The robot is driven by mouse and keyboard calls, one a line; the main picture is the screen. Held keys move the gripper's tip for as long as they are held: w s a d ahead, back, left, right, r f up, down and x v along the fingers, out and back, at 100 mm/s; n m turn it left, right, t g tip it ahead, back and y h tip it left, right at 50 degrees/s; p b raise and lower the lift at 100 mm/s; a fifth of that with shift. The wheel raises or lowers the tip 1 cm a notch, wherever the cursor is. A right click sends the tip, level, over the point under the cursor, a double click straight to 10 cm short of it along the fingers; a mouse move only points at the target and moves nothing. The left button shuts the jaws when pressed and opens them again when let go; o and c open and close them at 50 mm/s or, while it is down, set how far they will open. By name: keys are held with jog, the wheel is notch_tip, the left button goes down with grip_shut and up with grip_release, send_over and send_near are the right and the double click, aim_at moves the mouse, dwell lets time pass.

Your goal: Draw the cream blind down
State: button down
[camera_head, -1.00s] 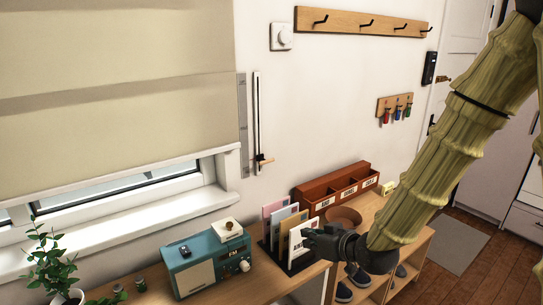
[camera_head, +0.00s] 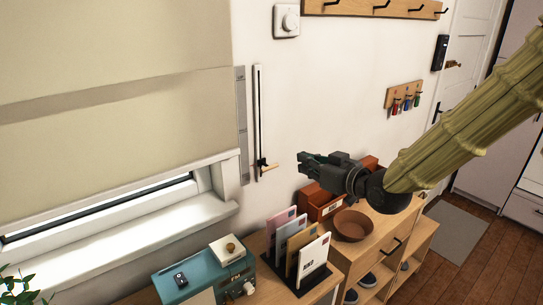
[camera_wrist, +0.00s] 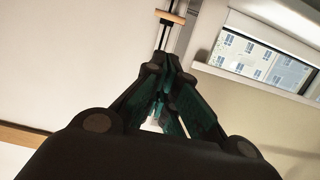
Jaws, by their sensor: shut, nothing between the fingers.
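The cream blind (camera_head: 110,110) hangs over the window, with its lower edge a little above the sill and a strip of glass bare below it. To its right, a slim dark vertical track (camera_head: 259,115) on the wall carries a small wooden handle (camera_head: 266,167) near its lower end. My gripper (camera_head: 303,163) is shut and empty, right of the handle and apart from it in the picture, pointing left. In the wrist view, the closed fingers (camera_wrist: 166,62) point toward the handle (camera_wrist: 171,17) and the track.
Below my gripper are a letter rack (camera_head: 302,270), a brown bowl (camera_head: 353,225) and a reddish wooden organizer (camera_head: 318,203) on the cabinet. A teal radio (camera_head: 205,275) stands below the window. A grey strip (camera_head: 241,125) is beside the track. The wall around the handle is clear.

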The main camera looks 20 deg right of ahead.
aim_at(266, 165)
jog(key=f+p+x, duration=0.1)
jog(key=p+x, duration=0.1)
jog(key=x, duration=0.4)
jog(key=f+p+x, duration=0.1)
jog(key=p+x, duration=0.1)
jog(key=x, duration=0.5)
jog(key=shift+s+f+p, duration=0.35)
jog(key=shift+p, duration=0.05)
jog(key=shift+f, duration=0.1)
dwell(0.4)
notch_tip(266, 165, down, 4)
jog(key=b, duration=0.3)
jog(key=shift+f, duration=0.25)
jog(key=shift+r, duration=0.1)
